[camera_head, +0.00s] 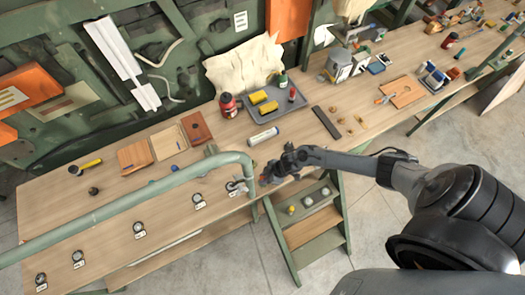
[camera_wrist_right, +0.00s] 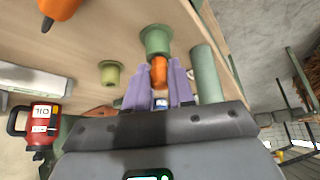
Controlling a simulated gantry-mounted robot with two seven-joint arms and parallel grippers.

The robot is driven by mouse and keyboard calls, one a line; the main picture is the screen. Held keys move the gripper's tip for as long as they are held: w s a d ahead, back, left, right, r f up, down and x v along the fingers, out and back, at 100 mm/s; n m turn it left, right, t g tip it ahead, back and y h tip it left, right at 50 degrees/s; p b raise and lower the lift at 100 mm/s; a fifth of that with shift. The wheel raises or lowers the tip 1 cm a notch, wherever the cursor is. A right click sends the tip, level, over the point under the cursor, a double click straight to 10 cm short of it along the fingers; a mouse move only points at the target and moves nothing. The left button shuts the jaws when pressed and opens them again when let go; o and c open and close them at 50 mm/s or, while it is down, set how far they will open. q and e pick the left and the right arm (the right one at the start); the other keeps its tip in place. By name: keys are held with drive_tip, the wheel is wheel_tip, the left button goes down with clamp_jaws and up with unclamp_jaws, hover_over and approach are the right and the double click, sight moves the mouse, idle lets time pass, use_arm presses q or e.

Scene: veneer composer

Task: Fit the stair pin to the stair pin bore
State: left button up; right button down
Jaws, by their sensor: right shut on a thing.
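In the right wrist view the two lavender fingers of my right gripper (camera_wrist_right: 160,92) are closed on a small orange pin (camera_wrist_right: 158,72), which I take for the stair pin. A blue and white part shows lower between the fingers. The pin's far end meets the rim of a green flanged socket (camera_wrist_right: 155,40) in the picture, possibly the bore; I cannot tell whether it is inside. In the head view my right gripper (camera_head: 268,180) is at the bench's front edge, beside the green stair (camera_head: 280,238). The pin is too small to make out there. My left gripper is not in view.
A green pipe rail (camera_head: 130,198) bends down close to my right gripper. A green post (camera_wrist_right: 208,75) and a smaller green flanged piece (camera_wrist_right: 110,72) flank the fingers. A red oil can (camera_wrist_right: 42,120) is at left. A grey tray (camera_head: 280,112) lies on the bench (camera_head: 240,150).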

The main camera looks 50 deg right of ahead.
drive_tip(key=shift+f, duration=0.1)
drive_tip(key=c, duration=0.9)
unclamp_jaws()
